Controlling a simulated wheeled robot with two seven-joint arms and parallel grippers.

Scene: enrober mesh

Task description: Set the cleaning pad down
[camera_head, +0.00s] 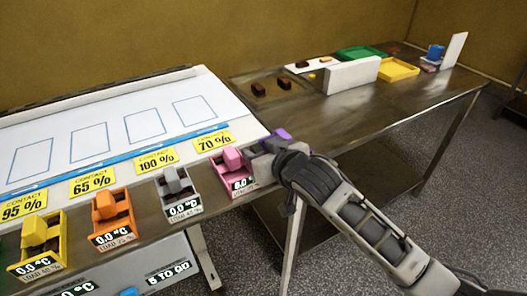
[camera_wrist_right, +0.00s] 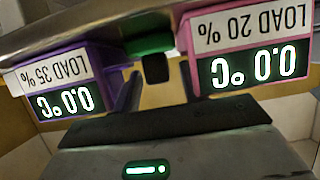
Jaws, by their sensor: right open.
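Coloured holders with blocky pads stand in a row along the bench's front edge: yellow (camera_head: 38,243), orange (camera_head: 112,218), grey (camera_head: 178,192), pink (camera_head: 232,168) and purple (camera_head: 276,137). I cannot tell which pad is the task's cleaning pad. My right gripper (camera_head: 268,148) is at the right end of the row, beside the pink holder and partly covering the purple one. In the right wrist view its fingers (camera_wrist_right: 160,92) are apart, between the purple holder (camera_wrist_right: 65,85) and the pink holder (camera_wrist_right: 250,55). A small dark block (camera_wrist_right: 155,68) shows between them, its nature unclear. My left gripper is out of view.
A white panel with blue outlined rectangles (camera_head: 88,142) lies behind yellow contact signs (camera_head: 157,158). A metal table (camera_head: 390,105) behind holds a white upright block (camera_head: 352,75), a yellow tray (camera_head: 398,69), a green tray (camera_head: 360,53) and brown pieces. Its front middle is clear.

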